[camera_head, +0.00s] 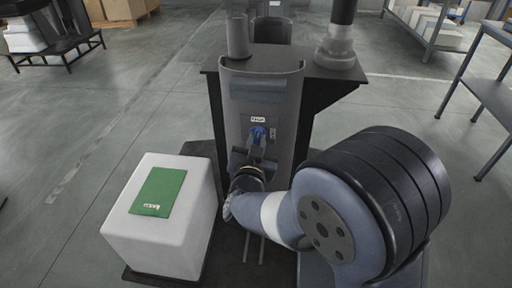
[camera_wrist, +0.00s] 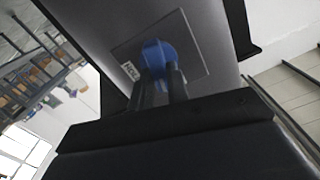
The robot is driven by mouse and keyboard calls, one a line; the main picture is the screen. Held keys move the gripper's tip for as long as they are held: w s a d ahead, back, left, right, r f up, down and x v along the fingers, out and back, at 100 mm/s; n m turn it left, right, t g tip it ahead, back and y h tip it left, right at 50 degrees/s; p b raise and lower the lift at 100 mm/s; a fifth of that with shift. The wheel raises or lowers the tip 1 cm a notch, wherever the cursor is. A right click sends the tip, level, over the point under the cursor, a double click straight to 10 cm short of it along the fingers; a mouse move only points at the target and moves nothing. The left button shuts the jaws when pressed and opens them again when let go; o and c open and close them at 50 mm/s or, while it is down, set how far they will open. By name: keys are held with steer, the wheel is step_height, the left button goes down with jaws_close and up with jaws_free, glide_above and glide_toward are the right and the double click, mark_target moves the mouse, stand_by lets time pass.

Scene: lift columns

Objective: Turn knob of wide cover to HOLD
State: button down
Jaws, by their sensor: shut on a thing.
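The wide cover (camera_head: 290,100) is a grey curved panel on the front of a column in the head view. My gripper (camera_head: 258,142) reaches the knob from below. In the wrist view the two fingers of my gripper (camera_wrist: 163,76) are shut on the knob and hide its lower part.
A white box (camera_head: 160,245) with a green top patch stands left of the column. A dark tabletop (camera_head: 340,73) with grey cylinders is behind the cover. A shelf rack (camera_head: 490,95) stands at right.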

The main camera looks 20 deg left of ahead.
steer(key=m+b, duration=0.1)
steer(key=b, duration=0.1)
steer(key=m+b, duration=0.1)
steer(key=m, duration=0.1)
steer(key=shift+d+f+m+b, duration=0.1)
steer(key=shift+f+m+b, duration=0.2)
steer(key=shift+b, duration=0.05)
steer(key=m+b, duration=0.4)
steer(key=shift+f+m, duration=0.1)
steer(key=shift+m, duration=0.2)
steer(key=shift+d+m+b, duration=0.15)
steer(key=shift+m+b, duration=3)
steer(key=shift+m, duration=0.35)
steer(key=c, duration=1.4)
jaws_free()
steer(key=shift+o, duration=0.2)
